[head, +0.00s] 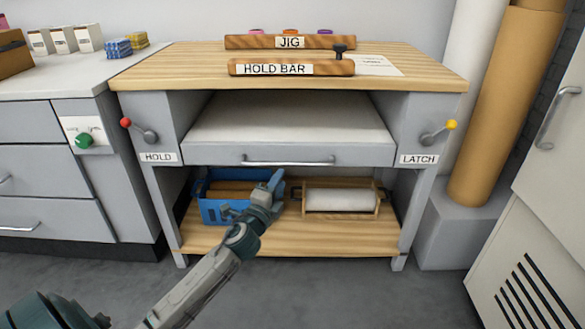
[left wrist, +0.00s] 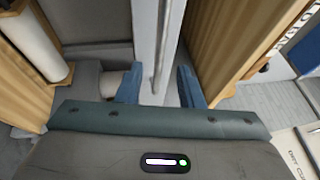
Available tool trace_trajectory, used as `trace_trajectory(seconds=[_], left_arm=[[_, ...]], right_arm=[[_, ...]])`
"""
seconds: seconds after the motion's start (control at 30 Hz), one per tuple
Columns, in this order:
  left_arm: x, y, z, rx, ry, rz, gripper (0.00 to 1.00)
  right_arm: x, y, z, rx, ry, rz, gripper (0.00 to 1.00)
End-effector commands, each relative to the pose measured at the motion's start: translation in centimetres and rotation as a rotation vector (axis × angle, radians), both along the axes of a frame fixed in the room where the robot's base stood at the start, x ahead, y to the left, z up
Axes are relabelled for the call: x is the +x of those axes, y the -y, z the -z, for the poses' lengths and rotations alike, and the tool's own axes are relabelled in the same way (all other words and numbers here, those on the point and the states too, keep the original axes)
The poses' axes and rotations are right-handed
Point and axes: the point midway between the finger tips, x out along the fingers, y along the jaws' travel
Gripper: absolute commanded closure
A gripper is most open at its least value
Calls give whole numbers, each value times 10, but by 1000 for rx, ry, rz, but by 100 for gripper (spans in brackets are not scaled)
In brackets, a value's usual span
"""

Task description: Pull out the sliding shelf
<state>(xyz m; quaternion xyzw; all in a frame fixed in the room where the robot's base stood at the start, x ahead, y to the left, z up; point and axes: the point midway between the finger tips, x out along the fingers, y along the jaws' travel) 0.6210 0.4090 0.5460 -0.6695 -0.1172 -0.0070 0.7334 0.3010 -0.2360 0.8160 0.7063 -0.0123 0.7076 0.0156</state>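The sliding shelf (head: 290,120) is a pale grey board under the wooden bench top. Its front panel (head: 215,155) looks about level with the bench's side panels. A long metal handle (head: 288,162) runs across it. My left gripper (head: 276,181) is just below and in front of the handle, open. In the left wrist view its two blue fingers (left wrist: 159,86) are apart, with the handle rod (left wrist: 167,45) and grey shelf front (left wrist: 145,35) beyond and between them. I cannot see the fingers touching the handle. My right gripper is out of view.
A red-knobbed HOLD lever (head: 137,130) and a yellow-knobbed LATCH lever (head: 439,131) both lean up and outward. The lower shelf holds a blue crate (head: 212,213) and a roll in a wooden frame (head: 340,200). A JIG bar (head: 240,42) and HOLD BAR (head: 240,67) lie on top.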

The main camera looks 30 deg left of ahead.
Motion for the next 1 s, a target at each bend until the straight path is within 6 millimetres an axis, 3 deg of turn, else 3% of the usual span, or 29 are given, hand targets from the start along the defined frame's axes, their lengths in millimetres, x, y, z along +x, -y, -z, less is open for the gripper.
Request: trace_trajectory(seconds=[0.2, 0.4, 0.83, 0.87, 1.0], left_arm=[[41, -7, -9, -3, 2, -1, 66], [67, -10, -12, -3, 0, -1, 66], [77, -12, -13, -1, -2, 0, 66], [77, -12, -13, -1, -2, 0, 68], [77, -12, -13, -1, -2, 0, 96]], right_arm=[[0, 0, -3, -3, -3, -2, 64], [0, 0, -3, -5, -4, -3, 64], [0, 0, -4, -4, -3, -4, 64], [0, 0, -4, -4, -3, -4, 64], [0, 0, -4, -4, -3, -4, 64]])
